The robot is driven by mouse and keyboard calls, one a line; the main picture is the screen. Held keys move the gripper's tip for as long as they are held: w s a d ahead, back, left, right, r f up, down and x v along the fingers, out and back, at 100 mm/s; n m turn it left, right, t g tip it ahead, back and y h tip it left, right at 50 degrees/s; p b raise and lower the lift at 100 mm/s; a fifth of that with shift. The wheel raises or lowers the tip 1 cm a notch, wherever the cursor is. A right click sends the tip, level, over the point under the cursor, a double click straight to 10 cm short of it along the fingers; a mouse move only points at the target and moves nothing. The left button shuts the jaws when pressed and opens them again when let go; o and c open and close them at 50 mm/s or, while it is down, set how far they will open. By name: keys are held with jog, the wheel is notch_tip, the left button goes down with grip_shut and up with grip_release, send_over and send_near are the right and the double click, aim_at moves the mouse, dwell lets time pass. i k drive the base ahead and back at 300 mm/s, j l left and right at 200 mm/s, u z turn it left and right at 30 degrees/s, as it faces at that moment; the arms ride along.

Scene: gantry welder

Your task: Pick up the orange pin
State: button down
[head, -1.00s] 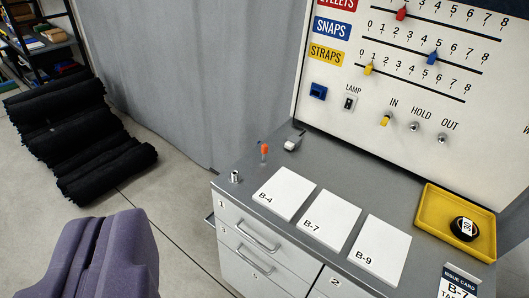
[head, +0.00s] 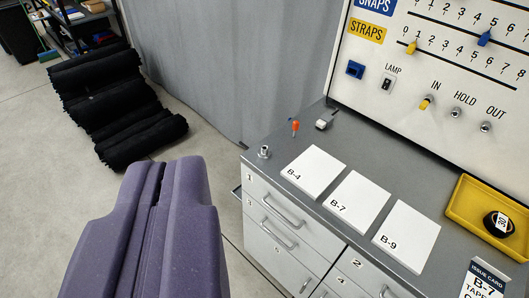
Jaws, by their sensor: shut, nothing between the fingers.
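The orange pin (head: 295,126) stands upright near the back left of the grey cabinet top (head: 262,173). It is small, with an orange head. My gripper (head: 183,165) is the purple body at the lower left, with its two fingers together and nothing between them. It is to the left of the cabinet and apart from the pin.
A small metal fitting (head: 264,152) stands at the cabinet's left edge, and a grey-white piece (head: 325,120) lies behind the pin. White cards (head: 314,172), a yellow tray (head: 468,206) and an upright panel (head: 450,80) are to the right. Black rolls (head: 115,105) lie on the floor.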

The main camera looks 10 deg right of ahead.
aim_at(296, 123)
jog(key=i+z, duration=0.1)
jog(key=i, duration=0.95)
jog(key=i+j+z, duration=0.1)
jog(key=i, duration=1)
